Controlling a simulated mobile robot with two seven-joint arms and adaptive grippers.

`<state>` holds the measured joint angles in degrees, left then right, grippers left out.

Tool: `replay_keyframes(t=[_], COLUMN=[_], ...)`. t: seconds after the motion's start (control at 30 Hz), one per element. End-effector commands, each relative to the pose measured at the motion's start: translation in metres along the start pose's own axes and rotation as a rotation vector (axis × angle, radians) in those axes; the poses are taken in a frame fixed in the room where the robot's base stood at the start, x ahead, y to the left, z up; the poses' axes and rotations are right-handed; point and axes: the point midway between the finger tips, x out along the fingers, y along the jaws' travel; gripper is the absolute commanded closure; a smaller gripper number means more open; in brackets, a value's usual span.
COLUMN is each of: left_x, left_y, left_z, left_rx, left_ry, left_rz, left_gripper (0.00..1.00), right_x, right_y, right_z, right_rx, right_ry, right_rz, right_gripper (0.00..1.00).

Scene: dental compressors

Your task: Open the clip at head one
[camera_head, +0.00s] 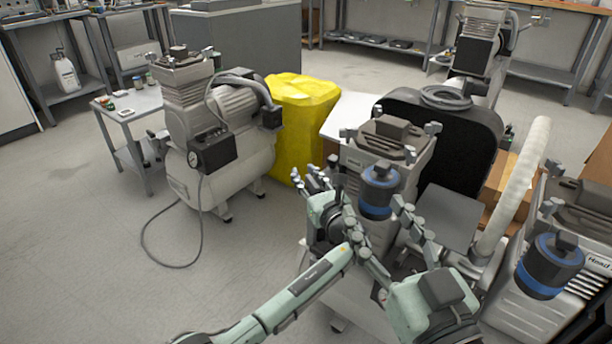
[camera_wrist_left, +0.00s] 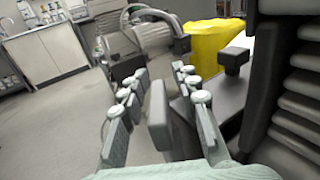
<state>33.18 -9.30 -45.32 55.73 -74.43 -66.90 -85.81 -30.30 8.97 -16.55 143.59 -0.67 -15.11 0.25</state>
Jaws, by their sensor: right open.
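The middle compressor's grey head (camera_head: 385,150) has a dark top block and small clip-like levers at its sides, one on the left (camera_head: 348,133) and one on the right (camera_head: 433,128). A blue-banded dark canister (camera_head: 378,190) is at its front. My left gripper (camera_head: 318,180) is at the head's left side. In the left wrist view its fingers (camera_wrist_left: 160,85) are apart, with a grey upright lever (camera_wrist_left: 158,118) between them and clearance visible on both sides. A dark knob (camera_wrist_left: 235,58) stands beyond it. My right gripper (camera_head: 376,222) is open in front of the canister.
Another compressor (camera_head: 215,125) stands at left beside a yellow-covered bin (camera_head: 303,110). A compressor at right bears a partly cut-off "Head" label (camera_head: 597,262) and another blue-banded canister (camera_head: 550,265). A pale thick hose (camera_head: 520,185) rises between them. Floor at left is mostly clear.

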Motion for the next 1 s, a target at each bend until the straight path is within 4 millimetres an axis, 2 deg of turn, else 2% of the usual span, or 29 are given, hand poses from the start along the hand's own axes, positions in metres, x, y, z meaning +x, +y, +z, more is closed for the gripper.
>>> replay_keyframes(t=[0.27, 0.37, 0.8, 1.0], left_x=[0.0, 0.0, 0.0, 0.0], left_y=[0.0, 0.0, 0.0, 0.0], left_z=[0.001, 0.009, 0.085, 0.1], left_rx=[0.0, -0.001, -0.003, 0.0], left_ry=[-0.001, -0.002, -0.001, 0.0], left_rz=[0.0, 0.0, 0.0, 0.0], left_gripper=[0.68, 0.68, 0.68, 0.68], right_x=[0.0, 0.0, 0.0, 0.0], right_y=[0.0, 0.0, 0.0, 0.0], right_z=[0.001, 0.001, 0.001, 0.001], right_rx=[0.0, 0.001, 0.0, 0.0], right_ry=[-0.002, -0.002, -0.002, -0.001], right_rz=[0.0, 0.0, 0.0, 0.0], right_gripper=[0.45, 0.45, 0.45, 0.45])
